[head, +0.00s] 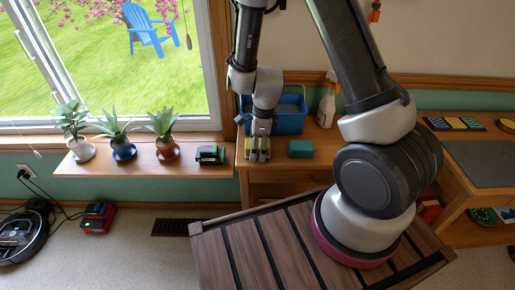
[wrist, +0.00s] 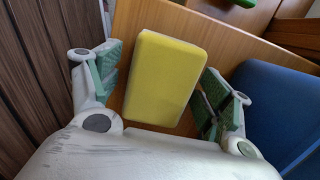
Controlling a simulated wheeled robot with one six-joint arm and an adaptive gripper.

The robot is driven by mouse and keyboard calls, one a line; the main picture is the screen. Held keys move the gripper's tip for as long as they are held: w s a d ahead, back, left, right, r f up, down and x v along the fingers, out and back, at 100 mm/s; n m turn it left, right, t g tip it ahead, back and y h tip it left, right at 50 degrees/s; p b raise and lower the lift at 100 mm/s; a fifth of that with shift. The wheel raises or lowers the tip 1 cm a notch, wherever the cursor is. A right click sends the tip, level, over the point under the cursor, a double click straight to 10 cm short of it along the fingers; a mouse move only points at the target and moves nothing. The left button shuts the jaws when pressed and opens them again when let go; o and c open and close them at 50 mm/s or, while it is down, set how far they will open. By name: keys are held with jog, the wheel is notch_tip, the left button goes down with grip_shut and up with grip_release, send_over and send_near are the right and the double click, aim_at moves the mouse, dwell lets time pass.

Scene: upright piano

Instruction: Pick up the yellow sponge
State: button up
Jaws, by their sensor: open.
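The yellow sponge (wrist: 162,78) is a flat rectangular block with rounded corners. In the wrist view it lies on the wooden shelf between the two fingers of my gripper (wrist: 158,88). The jaws are open, with a gap beside the sponge on each side. In the head view my gripper (head: 257,155) points down at the shelf, and the sponge is mostly hidden behind it.
A blue bin (head: 289,123) stands close behind my gripper, beside a spray bottle (head: 327,105). A teal block (head: 300,148) lies just right of the gripper. Potted plants (head: 122,150) and a green-black item (head: 210,154) line the windowsill at left.

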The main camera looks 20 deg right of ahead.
jog(key=shift+f, duration=0.15)
jog(key=c, duration=1)
